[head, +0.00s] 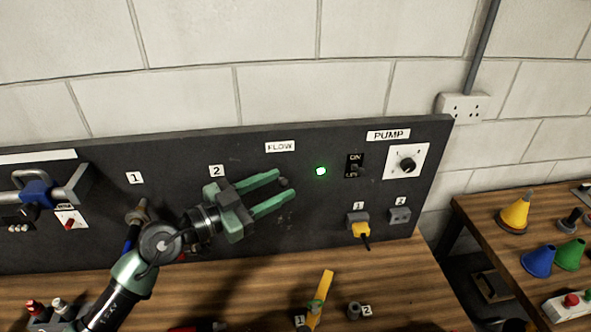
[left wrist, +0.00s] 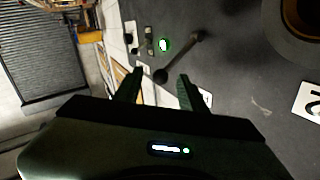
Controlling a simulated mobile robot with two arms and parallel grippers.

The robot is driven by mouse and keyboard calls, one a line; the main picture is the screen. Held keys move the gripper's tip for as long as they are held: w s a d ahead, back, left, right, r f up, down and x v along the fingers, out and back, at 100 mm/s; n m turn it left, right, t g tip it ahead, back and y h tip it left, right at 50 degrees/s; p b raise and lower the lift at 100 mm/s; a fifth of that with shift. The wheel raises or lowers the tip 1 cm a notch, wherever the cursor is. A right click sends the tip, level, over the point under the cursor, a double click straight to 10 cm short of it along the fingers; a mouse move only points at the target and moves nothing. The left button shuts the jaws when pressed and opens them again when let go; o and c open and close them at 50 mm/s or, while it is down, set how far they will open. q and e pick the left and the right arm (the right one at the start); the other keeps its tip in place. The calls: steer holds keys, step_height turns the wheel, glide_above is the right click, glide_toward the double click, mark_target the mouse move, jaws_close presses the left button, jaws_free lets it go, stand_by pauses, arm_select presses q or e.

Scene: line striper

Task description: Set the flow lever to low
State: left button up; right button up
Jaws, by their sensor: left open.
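The panel (head: 330,215) carries a white FLOW label (head: 280,147). Below the label, the dark round end of the flow lever (head: 284,182) shows between the fingertips of my left gripper (head: 286,184). In the left wrist view the lever (left wrist: 181,56) is a dark bar with a rounded knob at each end. Its nearer knob lies between the open fingertips of my left gripper (left wrist: 161,75), with gaps showing at both sides. I cannot read any low or high mark. My right gripper is out of view.
A lit green lamp (head: 320,171), an ON switch (head: 354,166) and a PUMP dial (head: 407,164) are to the right on the panel. A yellow plug (head: 361,230) sits in socket 1. A yellow handle (head: 320,298) rises from the bench (head: 400,280) below.

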arm_select(q)
steer(key=x, duration=0.5)
steer(key=shift+w+d+p, duration=0.15)
steer(key=shift+w+p, duration=0.1)
steer(key=shift+p, duration=0.15)
steer(key=shift+s, duration=0.2)
jaws_close()
steer(key=shift+f, duration=0.2)
stand_by(0.6)
